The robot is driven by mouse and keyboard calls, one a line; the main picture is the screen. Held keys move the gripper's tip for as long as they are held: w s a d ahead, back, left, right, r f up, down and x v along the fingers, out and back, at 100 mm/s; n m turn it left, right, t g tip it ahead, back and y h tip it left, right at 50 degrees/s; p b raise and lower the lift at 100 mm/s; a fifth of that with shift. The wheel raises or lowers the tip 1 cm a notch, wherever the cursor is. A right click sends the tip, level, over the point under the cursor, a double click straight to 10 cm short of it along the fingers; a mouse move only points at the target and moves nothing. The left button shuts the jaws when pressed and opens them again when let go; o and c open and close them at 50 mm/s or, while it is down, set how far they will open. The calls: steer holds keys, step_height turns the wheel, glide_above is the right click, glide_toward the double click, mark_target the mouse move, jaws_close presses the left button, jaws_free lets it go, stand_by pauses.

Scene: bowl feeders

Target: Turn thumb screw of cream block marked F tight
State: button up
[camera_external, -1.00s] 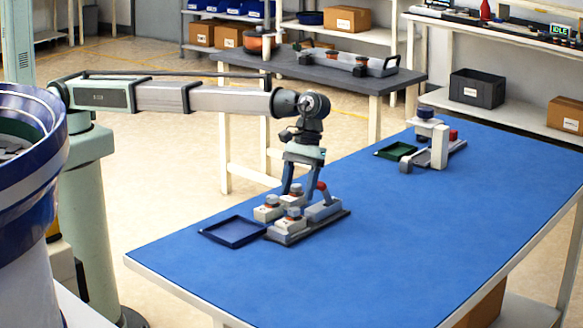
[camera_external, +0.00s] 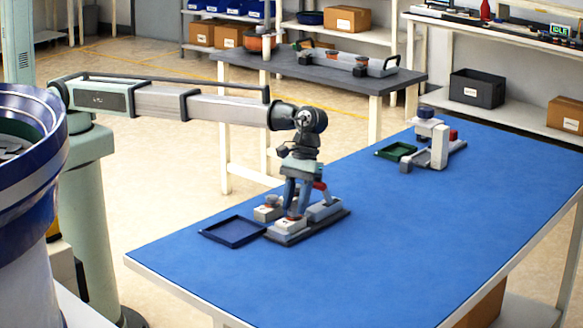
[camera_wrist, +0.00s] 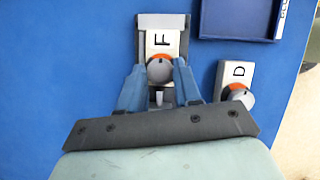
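The cream block marked F (camera_wrist: 163,42) is upper centre in the wrist view, seated in a grey fixture. Its thumb screw (camera_wrist: 160,70), a grey knob with an orange ring, is at the block's near end. My gripper (camera_wrist: 160,72) has one blue-grey finger against each side of this knob and appears shut on it. In the external view my gripper (camera_external: 296,214) points down over the front cream block (camera_external: 290,225) and hides most of its knob. How far the screw is turned cannot be told.
A cream block marked D (camera_wrist: 231,73) with its own knob stands right of F in the wrist view. A dark blue tray (camera_external: 234,244) lies left of the fixture. A red-tipped handle (camera_external: 322,188) stands close behind my gripper.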

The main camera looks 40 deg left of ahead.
steer(key=c, duration=0.5)
steer(key=shift+m, duration=0.4)
steer(key=m, duration=0.1)
steer(key=m+y, duration=0.1)
steer(key=m, duration=0.1)
steer(key=m+y, duration=0.1)
steer(key=shift+d+m, duration=0.3)
steer(key=shift+m, duration=0.1)
steer(key=m+y, duration=0.1)
steer(key=m, duration=0.1)
steer(key=m+t, duration=0.1)
steer(key=m, duration=0.2)
steer(key=shift+y, duration=0.4)
steer(key=shift+m, duration=0.3)
steer(key=o, duration=1.1)
steer(key=shift+c, duration=0.2)
steer(key=shift+d+r, duration=0.1)
